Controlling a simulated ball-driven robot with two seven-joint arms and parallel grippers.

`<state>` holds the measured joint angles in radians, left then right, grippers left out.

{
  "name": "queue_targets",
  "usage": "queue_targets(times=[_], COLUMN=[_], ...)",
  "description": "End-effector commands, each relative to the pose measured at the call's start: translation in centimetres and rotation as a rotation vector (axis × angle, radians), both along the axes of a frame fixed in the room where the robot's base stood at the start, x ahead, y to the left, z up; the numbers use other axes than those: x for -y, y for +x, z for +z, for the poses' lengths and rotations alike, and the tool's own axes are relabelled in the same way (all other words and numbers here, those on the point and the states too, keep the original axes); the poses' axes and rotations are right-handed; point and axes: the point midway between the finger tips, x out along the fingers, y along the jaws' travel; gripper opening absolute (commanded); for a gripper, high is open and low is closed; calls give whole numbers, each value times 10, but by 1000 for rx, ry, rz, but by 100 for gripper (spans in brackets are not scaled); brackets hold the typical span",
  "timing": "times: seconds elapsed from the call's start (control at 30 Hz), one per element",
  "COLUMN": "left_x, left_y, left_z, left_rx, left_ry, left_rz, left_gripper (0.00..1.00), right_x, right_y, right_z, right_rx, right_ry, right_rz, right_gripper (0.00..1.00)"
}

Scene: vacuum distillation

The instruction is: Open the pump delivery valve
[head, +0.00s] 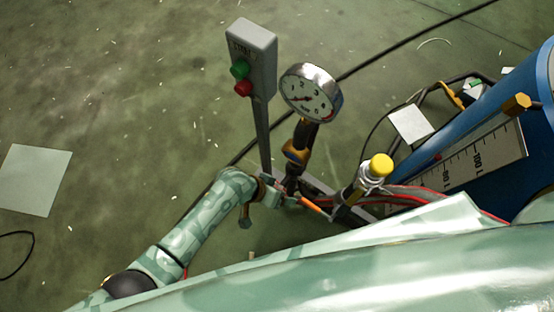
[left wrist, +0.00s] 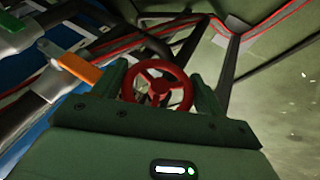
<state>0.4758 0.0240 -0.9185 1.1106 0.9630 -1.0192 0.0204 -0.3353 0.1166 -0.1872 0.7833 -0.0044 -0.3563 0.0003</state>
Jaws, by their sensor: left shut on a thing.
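A red handwheel (left wrist: 184,92) with spokes sits between the two dark fingers of my left gripper (left wrist: 162,86) in the left wrist view. The fingers are shut on its rim from both sides. In the head view my left gripper (head: 274,191) is at the pipework below the pressure gauge, and the handwheel cannot be made out there. An orange lever handle (head: 312,206) is just right of the gripper; it also shows in the left wrist view (left wrist: 80,67), left of the handwheel. My right gripper is not in view.
A round pressure gauge (head: 311,93) stands above the pipework. A post carries a grey control box (head: 251,55) with green and red buttons. A yellow-capped fitting (head: 381,165) and a blue vessel (head: 482,138) are to the right. Open green floor lies left.

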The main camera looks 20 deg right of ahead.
Motion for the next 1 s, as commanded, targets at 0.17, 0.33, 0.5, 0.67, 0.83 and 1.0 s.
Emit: queue_targets(times=[0.17, 0.33, 0.5, 0.67, 0.83, 1.0], left_x=[-1, -1, -1, -1, -1, -1], left_y=[0, -1, -1, -1, -1, -1], left_z=[-4, -4, -3, -2, -1, -1], left_rx=[-108, -193, -254, -284, -295, -297], left_ry=[-79, -146, -193, -217, -226, -226], left_rz=[2, 1, 0, -1, 0, -1], left_gripper=[49, 49, 49, 49, 49, 49], right_x=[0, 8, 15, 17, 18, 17], right_y=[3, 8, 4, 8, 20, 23], right_z=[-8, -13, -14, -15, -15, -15], right_rx=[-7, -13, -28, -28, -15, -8], right_ry=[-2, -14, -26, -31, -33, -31], right_rz=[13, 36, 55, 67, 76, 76], right_gripper=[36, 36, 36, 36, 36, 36])
